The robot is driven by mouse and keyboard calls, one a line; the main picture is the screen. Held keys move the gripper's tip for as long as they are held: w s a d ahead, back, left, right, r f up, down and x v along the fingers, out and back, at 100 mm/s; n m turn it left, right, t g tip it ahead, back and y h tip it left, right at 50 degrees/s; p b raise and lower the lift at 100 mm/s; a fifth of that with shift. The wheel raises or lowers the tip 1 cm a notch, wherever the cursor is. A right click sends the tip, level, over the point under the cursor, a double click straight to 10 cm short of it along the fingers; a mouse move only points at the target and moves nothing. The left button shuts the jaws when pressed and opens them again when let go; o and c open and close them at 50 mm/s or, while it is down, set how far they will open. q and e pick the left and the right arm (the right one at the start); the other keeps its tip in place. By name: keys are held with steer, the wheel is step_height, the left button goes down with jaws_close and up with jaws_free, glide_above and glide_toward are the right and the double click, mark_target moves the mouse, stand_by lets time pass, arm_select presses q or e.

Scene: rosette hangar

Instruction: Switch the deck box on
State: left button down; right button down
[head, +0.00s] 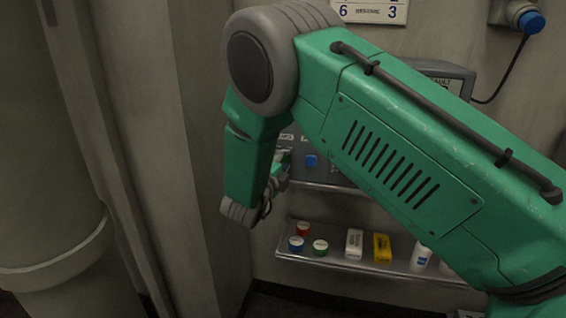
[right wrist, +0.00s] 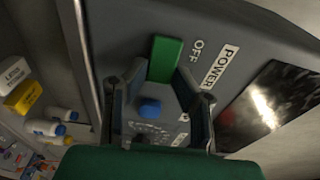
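The deck box (right wrist: 225,30) is a dark grey panel filling much of the right wrist view. It bears a POWER label (right wrist: 221,66), the word OFF, a green switch piece (right wrist: 164,58) and a blue button (right wrist: 150,108). In the head view the deck box (head: 322,173) is mostly hidden behind my right arm; a blue button (head: 311,160) shows. My right gripper (right wrist: 160,72) is open at the panel, its fingertips at either side of the green piece's lower end. I cannot tell whether they touch it. My left gripper is out of view.
Below the box, a shelf (head: 340,263) holds small jars, a white carton (head: 354,243), a yellow carton (head: 382,247) and a bottle (head: 421,256). A grey column (head: 50,160) stands at left. A glossy dark panel (right wrist: 270,105) lies beside the POWER label.

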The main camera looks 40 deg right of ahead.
steer(key=shift+s+d+f+n+t+y+b, duration=0.1)
steer(key=shift+n+t+y+b, duration=0.25)
steer(key=shift+n+t+y, duration=0.35)
steer(key=shift+s+d+f+n+t+y+b, duration=0.1)
steer(key=shift+n+t+y+b, duration=0.35)
steer(key=shift+t, duration=0.35)
steer(key=c, duration=1.3)
jaws_free()
steer(key=shift+w, duration=0.1)
steer(key=shift+r, duration=0.1)
steer(key=v, duration=1.2)
steer(key=shift+w+a, duration=0.1)
